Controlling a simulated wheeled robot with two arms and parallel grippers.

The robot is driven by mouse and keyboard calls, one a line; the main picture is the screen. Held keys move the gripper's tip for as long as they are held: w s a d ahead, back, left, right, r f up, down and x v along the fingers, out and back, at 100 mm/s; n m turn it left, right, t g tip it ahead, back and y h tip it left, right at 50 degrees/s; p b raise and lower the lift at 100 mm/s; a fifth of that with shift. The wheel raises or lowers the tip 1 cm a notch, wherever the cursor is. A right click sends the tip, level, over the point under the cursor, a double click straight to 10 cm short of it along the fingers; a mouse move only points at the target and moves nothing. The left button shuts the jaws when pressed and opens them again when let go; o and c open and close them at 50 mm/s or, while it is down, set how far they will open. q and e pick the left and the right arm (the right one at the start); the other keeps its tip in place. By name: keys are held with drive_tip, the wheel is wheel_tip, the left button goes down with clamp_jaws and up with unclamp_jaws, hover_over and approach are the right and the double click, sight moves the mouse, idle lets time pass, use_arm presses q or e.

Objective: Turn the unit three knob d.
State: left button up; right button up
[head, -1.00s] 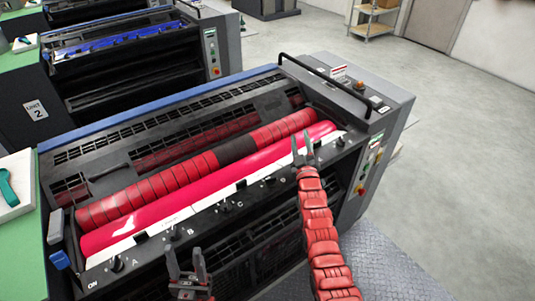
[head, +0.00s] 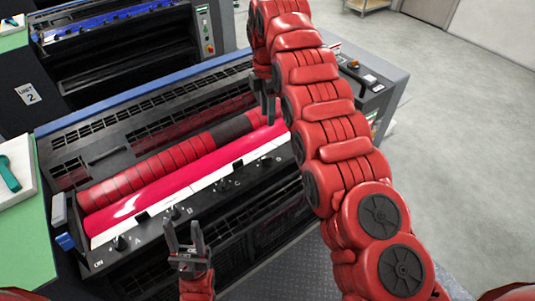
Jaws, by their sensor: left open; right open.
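Knob d (head: 266,161) is a small dark knob at the right end of the knob row on the front of the red-roller ink unit. Its label is too small to read clearly. My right gripper (head: 268,118) is open, its fingers pointing down, above and behind knob d in the picture, over the right end of the rollers. It looks apart from the knob. My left gripper (head: 184,232) is open and empty, in front of the unit below knob B (head: 175,212). My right arm hides the unit's right end.
Knob C (head: 222,184) and knob A (head: 121,242) share the row. The pink-red roller (head: 150,203) lies behind it. Unit 2 with a blue roller (head: 110,27) stands behind. A green surface with a white tray (head: 18,175) is at left. Floor at right is clear.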

sight(267, 157)
wheel_tip(267, 157, down, 16)
drive_tip(key=shift+f+p, duration=0.1)
drive_tip(key=shift+p, duration=1.15)
drive_tip(key=shift+w+f, duration=0.15)
drive_tip(key=shift+f, duration=0.35)
drive_tip(key=shift+c, duration=0.3)
clamp_jaws()
